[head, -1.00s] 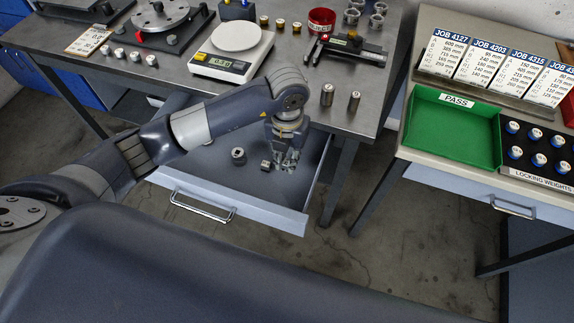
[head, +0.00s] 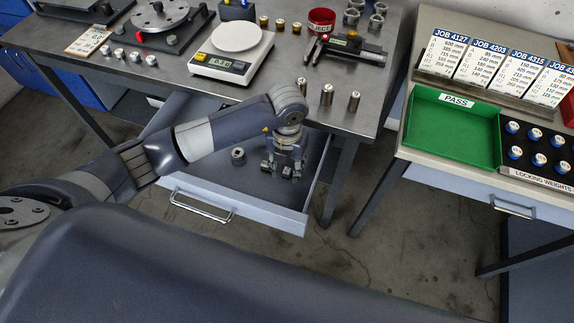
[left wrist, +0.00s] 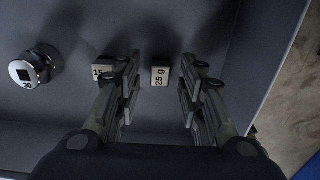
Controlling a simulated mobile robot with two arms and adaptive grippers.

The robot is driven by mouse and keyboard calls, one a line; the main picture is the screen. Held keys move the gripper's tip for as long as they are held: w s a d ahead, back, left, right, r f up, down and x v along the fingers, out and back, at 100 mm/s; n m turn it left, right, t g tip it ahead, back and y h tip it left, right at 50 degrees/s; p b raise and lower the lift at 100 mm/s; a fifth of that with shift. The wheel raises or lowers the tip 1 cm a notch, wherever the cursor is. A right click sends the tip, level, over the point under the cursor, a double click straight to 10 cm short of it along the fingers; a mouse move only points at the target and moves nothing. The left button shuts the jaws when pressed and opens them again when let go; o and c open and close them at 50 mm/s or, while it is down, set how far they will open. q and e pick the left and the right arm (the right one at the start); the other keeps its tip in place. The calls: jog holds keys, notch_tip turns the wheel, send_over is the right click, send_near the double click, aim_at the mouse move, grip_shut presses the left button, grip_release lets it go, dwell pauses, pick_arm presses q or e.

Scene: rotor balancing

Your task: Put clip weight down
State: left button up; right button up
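A small block-shaped clip weight marked 25 g (left wrist: 160,76) lies on the floor of the open drawer (head: 262,214). My left gripper (head: 283,174) is lowered into the drawer with its fingers spread. In the left wrist view the 25 g weight shows between the fingertips (left wrist: 162,75), with a gap on both sides. A second block weight marked 15 (left wrist: 102,72) lies left of the fingers, partly hidden by one. A round weight marked 30 (left wrist: 32,70) stands farther left and also shows in the head view (head: 238,154). My right gripper is not in view.
On the bench above the drawer stand a white scale (head: 232,50), a rotor fixture (head: 160,22) and several metal cylinders (head: 327,94). A second table at right holds a green PASS tray (head: 455,130) and a black weight rack (head: 536,150). The drawer's walls surround the gripper.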

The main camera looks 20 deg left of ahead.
aim_at(287, 171)
pick_arm(q)
jog(key=shift+r, duration=0.1)
notch_tip(287, 171, up, 12)
jog(key=shift+b, duration=0.35)
dwell(0.6)
